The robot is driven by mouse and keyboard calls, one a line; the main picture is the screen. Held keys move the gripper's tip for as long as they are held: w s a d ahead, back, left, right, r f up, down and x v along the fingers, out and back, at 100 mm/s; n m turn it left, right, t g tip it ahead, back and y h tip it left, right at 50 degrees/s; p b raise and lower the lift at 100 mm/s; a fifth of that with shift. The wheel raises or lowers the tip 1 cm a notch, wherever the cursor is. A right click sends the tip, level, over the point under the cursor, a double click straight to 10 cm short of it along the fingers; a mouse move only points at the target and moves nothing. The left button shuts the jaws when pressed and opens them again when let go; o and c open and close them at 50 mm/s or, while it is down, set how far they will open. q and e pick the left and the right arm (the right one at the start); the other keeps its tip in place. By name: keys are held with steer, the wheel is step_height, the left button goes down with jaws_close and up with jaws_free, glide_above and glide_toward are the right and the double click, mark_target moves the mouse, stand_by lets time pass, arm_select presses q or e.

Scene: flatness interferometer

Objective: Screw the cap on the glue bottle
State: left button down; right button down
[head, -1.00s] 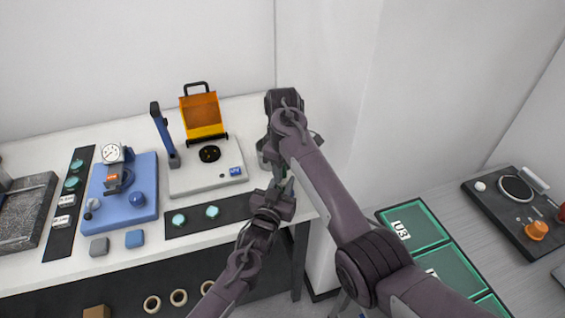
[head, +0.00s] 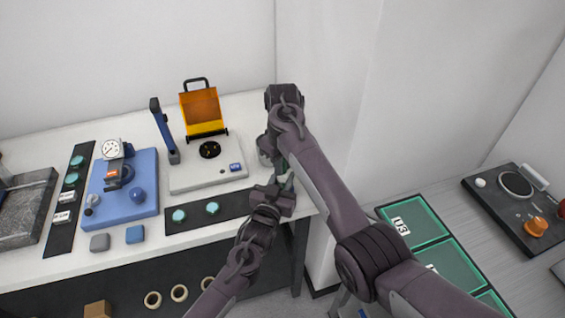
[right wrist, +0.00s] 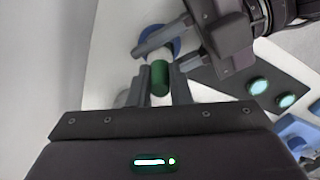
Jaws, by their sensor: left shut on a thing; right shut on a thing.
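In the right wrist view, a green cylinder, which looks like the cap (right wrist: 160,78), sits between the fingers of my right gripper (right wrist: 158,88), which is shut on it. A pale piece, likely the glue bottle (right wrist: 157,58), lines up against its far end, between the fingers of my left gripper (right wrist: 163,47). I cannot tell whether cap and bottle are threaded together. In the head view, my left gripper (head: 281,184) is just below my right gripper (head: 280,160) at the table's right end. The arms mostly hide both parts there.
A pale instrument base (head: 205,175) with an open orange-lidded cover (head: 203,107) stands left of the grippers. A blue stand with a dial gauge (head: 112,149) is farther left. A dark mat (head: 240,206) holds teal discs. A round blue thing (right wrist: 177,46) lies behind the bottle.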

steer(key=c, duration=1.3)
jaws_free()
steer(key=shift+c, duration=0.2)
steer(key=shift+r, duration=2.3)
steer(key=shift+r+n, duration=1.6)
steer(key=shift+r, duration=0.15)
steer(key=shift+f, duration=0.1)
